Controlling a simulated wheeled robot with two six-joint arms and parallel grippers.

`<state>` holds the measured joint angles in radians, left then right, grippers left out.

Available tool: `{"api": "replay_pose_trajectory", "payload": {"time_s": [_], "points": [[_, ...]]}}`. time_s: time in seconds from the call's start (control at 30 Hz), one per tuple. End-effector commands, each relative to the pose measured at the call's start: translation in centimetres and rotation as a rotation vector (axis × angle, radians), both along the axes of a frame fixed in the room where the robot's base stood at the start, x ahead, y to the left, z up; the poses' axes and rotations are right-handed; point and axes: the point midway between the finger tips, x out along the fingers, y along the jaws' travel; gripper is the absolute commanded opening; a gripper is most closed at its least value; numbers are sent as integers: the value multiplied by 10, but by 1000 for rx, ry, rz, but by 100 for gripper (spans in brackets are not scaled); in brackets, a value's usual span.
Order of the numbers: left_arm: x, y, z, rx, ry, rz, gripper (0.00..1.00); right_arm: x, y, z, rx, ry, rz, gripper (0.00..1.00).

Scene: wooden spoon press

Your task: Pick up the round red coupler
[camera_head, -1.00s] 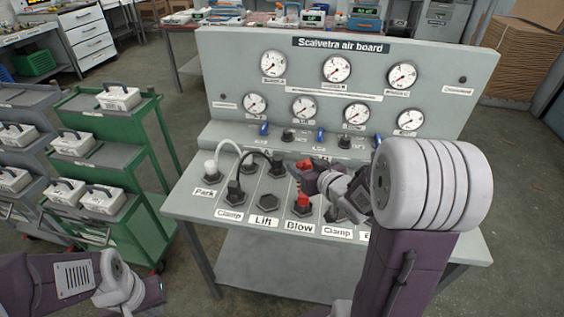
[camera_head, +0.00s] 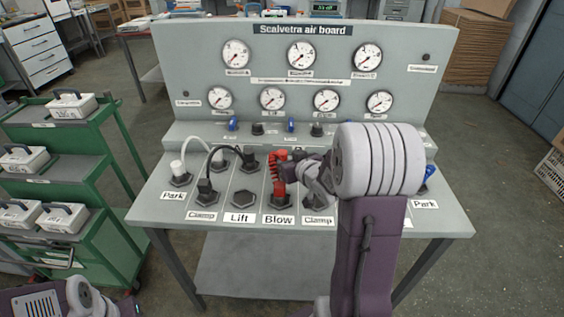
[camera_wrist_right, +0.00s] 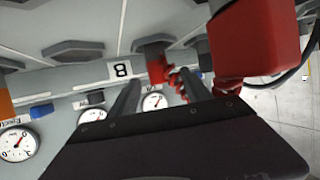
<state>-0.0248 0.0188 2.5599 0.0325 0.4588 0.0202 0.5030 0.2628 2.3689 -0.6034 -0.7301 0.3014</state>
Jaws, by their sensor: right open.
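Two red fittings stand close together in the head view: a red coupler (camera_head: 279,190) on the Blow socket, and a ribbed red piece (camera_head: 276,160) just behind it. Which is the round one I cannot tell. My right gripper (camera_head: 288,168) is open beside them, partly hidden by its own arm. In the right wrist view its two dark fingers (camera_wrist_right: 162,88) are apart, with a smaller red fitting (camera_wrist_right: 155,62) showing between and beyond them. A large boxy red fitting (camera_wrist_right: 255,45) is close to the camera, outside the right-hand finger. My left gripper is out of view.
The grey air board (camera_head: 180,75) with several gauges rises behind the sockets. A white hose (camera_head: 197,148) and a black hose (camera_head: 226,149) loop left of the gripper. The Lift socket (camera_head: 245,198) looks empty. A green cart (camera_head: 85,150) stands at the left.

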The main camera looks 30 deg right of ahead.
Motion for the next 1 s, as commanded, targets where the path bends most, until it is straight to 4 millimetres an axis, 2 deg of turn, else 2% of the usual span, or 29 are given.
{"api": "replay_pose_trajectory", "payload": {"time_s": [0.1, 0.2, 0.43, 0.47, 0.6, 0.67, 1.0], "points": [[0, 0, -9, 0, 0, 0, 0, 22, -2, -12, 0, 1, 2, 57], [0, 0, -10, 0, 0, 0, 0, 33, -3, -15, 0, 2, 2, 57], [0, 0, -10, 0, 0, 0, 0, 36, -3, -15, 0, 1, 1, 57], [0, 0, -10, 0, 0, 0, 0, 36, -3, -15, 0, 1, 1, 54], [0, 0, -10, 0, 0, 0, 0, 36, -3, -15, 0, 0, 1, 15], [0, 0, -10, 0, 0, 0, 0, 36, -3, -15, 0, 1, 1, 0], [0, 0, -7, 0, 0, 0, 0, 36, -3, -10, 0, -1, 1, 0]]}}
